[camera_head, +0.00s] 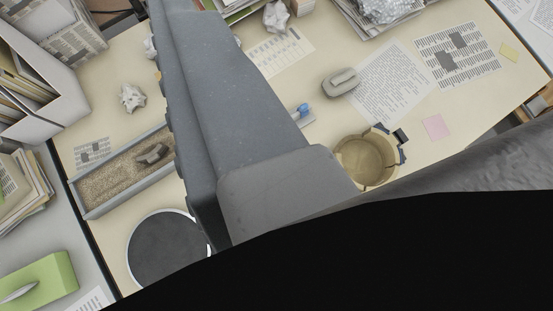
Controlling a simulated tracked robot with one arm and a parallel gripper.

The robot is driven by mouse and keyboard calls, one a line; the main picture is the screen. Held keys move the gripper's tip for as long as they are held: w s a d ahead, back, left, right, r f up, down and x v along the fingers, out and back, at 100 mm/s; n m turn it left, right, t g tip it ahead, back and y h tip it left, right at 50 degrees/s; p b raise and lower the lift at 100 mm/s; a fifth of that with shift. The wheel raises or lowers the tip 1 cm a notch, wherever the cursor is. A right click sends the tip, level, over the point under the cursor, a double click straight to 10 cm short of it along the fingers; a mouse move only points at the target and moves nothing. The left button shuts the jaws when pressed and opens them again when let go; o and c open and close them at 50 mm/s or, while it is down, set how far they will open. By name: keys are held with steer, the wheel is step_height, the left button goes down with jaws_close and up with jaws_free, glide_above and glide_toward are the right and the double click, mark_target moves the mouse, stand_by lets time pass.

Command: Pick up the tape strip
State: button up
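A small bright blue piece (302,110) shows beside the right edge of my grey arm, by a pale narrow base partly hidden by the arm. I cannot tell whether it is the tape strip. A tan, open-topped pot (366,160) stands on the table to the right of my arm, with visible cracks in its wall. Dark blue pieces (401,136) are on its right rim. My gripper's fingertips do not show. Large grey and black parts of my arm cover the middle and bottom of the view.
A sand-filled tray (84,205) holds a dark sherd (154,153). A round dark disc (165,250) lies below it. A grey oval object (341,81), papers (392,88) and a pink note (435,128) lie right. Crumpled paper (132,98) lies left. A white file box (60,118) stands far left.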

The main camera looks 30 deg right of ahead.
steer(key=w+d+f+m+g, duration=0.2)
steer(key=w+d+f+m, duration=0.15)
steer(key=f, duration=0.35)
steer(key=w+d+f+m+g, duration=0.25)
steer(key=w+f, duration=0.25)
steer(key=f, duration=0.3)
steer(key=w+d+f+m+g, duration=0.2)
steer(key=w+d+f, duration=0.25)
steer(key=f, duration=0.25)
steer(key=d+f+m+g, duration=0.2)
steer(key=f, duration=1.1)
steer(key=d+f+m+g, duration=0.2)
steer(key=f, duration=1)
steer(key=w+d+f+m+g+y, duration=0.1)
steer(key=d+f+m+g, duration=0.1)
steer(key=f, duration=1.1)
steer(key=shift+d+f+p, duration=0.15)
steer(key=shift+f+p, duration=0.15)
steer(key=shift+p, duration=0.1)
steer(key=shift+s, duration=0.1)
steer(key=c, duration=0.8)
